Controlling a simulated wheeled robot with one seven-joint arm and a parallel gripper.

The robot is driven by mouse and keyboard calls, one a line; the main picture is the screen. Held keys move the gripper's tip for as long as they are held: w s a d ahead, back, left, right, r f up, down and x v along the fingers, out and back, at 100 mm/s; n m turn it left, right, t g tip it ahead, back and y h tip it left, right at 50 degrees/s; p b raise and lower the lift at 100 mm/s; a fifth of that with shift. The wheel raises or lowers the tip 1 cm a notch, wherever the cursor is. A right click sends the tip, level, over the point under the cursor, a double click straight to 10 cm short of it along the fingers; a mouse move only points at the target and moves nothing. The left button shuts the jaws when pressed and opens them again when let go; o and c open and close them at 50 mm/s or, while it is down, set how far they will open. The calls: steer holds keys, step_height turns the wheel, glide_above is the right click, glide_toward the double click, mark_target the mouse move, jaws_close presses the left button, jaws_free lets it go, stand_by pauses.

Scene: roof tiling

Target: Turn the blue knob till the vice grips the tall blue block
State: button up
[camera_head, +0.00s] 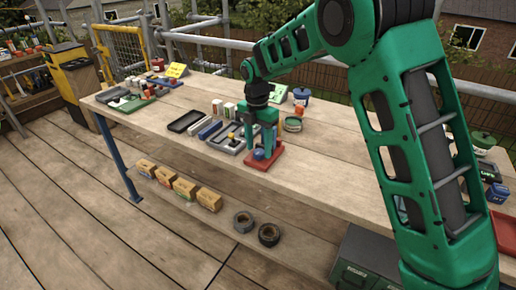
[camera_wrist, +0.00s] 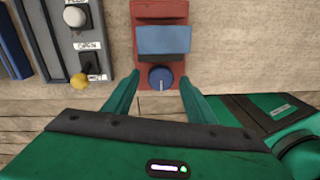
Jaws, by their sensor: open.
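The red vice (camera_wrist: 160,10) is seen from above in the wrist view, with the blue block (camera_wrist: 163,39) standing in it. A dark strip lies along the block's near side; I cannot tell whether the jaws touch the block. The round blue knob (camera_wrist: 160,78) is at the vice's near end and has a pale pointer mark. My gripper (camera_wrist: 160,80) is open, one green finger on each side of the knob, with visible gaps. In the head view my gripper (camera_head: 262,137) is over the vice's red base (camera_head: 266,168) and hides most of the block.
A grey switch panel (camera_wrist: 85,30) with a white knob and a yellow knob stands left of the vice. The wooden bench (camera_head: 330,165) has dark trays (camera_head: 187,121) further left and jars (camera_head: 301,96) behind. The bench's front edge is close to the vice.

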mark_target(258, 150)
steer(key=shift+f, duration=0.45)
steer(key=c, duration=1)
steer(key=shift+w+r+m, duration=0.1)
steer(key=shift+m, duration=2.2)
steer(key=shift+c, duration=0.2)
steer(key=o, duration=1)
steer(key=shift+o, duration=0.2)
step_height(258, 150, up, 11)
steer(key=shift+w, duration=0.25)
steer(key=shift+a, duration=0.1)
